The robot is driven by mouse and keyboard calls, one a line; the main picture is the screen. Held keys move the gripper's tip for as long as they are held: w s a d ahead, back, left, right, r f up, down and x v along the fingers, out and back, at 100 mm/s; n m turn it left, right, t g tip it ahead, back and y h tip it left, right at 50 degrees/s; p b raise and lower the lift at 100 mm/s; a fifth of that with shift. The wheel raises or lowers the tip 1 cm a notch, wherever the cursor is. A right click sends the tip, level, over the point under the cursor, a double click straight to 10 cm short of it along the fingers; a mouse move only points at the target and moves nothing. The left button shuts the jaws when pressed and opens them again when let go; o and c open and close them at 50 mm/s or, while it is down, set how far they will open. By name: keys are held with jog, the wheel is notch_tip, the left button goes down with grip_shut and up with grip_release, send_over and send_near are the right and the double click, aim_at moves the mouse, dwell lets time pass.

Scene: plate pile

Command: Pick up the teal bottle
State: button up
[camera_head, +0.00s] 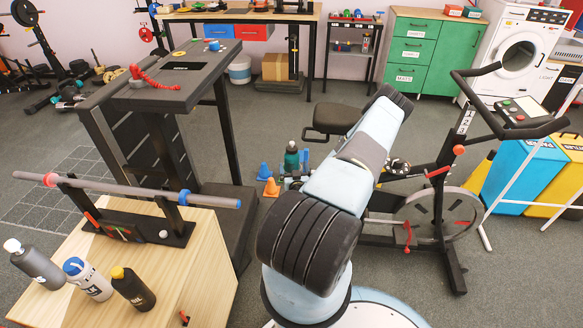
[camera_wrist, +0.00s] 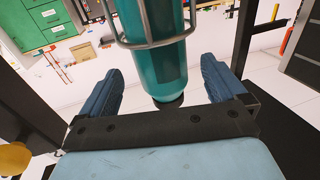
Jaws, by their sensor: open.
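My gripper (camera_wrist: 160,65) is open, with one finger on each side of the bottle. Gaps show between the bottle and both fingers. In the head view my arm hides much of the gripper, and the lower part of the bottle is covered.
The exercise bike (camera_head: 440,212) stands right of the bottle. A treadmill (camera_head: 165,100) is farther left. A wooden box (camera_head: 205,262) at front left carries a barbell and several other bottles.

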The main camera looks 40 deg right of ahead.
jog(key=shift+r+x, duration=0.15)
jog(key=shift+x, duration=1.5)
jog(key=shift+r+x, duration=0.15)
jog(key=shift+x, duration=1.5)
jog(key=shift+a, duration=0.1)
jog(key=shift+c, duration=0.5)
jog(key=c, duration=1.1)
